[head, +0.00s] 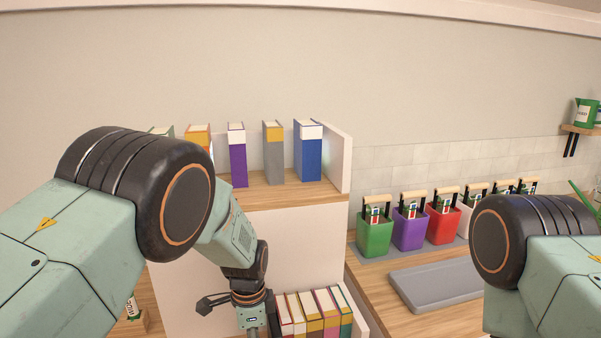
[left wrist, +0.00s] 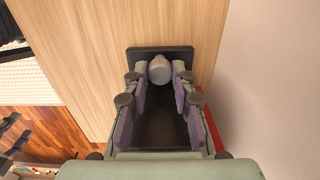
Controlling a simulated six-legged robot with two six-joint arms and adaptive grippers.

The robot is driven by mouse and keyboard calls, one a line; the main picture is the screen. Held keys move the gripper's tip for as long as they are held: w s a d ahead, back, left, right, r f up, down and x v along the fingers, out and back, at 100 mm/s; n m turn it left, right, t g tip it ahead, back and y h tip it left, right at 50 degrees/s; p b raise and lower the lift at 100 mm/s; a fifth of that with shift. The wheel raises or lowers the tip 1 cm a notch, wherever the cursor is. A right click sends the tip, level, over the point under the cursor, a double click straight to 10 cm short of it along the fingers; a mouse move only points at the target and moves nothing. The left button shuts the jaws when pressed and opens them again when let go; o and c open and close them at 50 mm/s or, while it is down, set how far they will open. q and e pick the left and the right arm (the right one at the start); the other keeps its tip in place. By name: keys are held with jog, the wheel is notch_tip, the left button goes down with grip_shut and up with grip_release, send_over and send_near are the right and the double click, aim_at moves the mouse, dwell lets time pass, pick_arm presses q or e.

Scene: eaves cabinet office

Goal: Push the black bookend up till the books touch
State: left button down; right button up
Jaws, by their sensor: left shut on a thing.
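In the left wrist view, my left gripper (left wrist: 160,88) has its two purple-padded fingers closed on the grey knob (left wrist: 160,69) of the black bookend (left wrist: 160,125). The bookend's dark plate shows between and beyond the fingers, over a light wood surface. A strip of red (left wrist: 212,128) shows just right of the gripper; I cannot tell whether it touches the bookend. In the head view, several books (head: 315,312) stand side by side low in the cabinet, right of my left wrist. The bookend and my left fingertips are out of sight there. My right gripper is not in view.
A pale wall (left wrist: 260,70) rises close on the right in the wrist view. In the head view, spaced books, including a blue one (head: 308,155), stand on the upper shelf (head: 270,195). Coloured bins (head: 374,238) and a grey tray (head: 435,283) occupy the right counter.

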pick_arm(q)
jog(key=shift+w+d, duration=0.1)
jog(key=shift+d, duration=0.05)
jog(key=c, duration=1)
grip_release()
jog(key=o, duration=0.4)
jog(key=shift+o, duration=0.2)
notch_tip(320, 180, up, 10)
jog(key=p, duration=0.9)
